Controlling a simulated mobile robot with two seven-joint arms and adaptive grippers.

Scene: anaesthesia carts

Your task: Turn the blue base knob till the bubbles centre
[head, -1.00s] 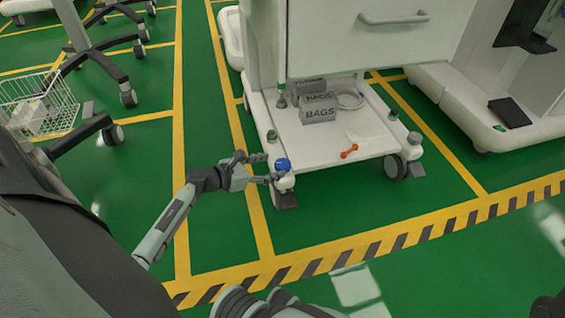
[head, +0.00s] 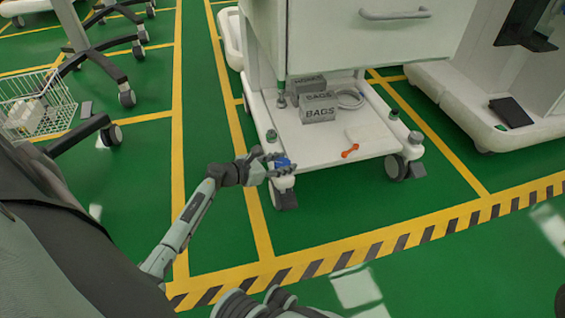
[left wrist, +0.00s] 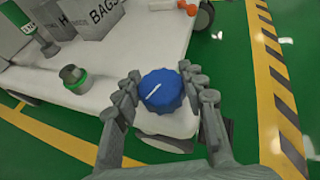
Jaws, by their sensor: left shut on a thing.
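The blue knob (head: 284,161) sits at the front left corner of the white cart base (head: 320,150), above a caster. In the left wrist view the knob (left wrist: 161,91) is round with a ridged edge and a white line on its top, slanting up to the right. My left gripper (head: 281,166) is shut on the knob. In the left wrist view its fingers (left wrist: 162,88) stand on either side of the knob's rim. No bubbles can be made out. My right gripper is not in view.
Grey and green knobs stand at other base corners, one nearby (left wrist: 74,78). The base carries grey boxes (head: 320,107), one labelled BAGS, a coiled tube (head: 351,98) and an orange piece (head: 350,151). A white drawer front (head: 370,35) overhangs. Green floor lies open in front.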

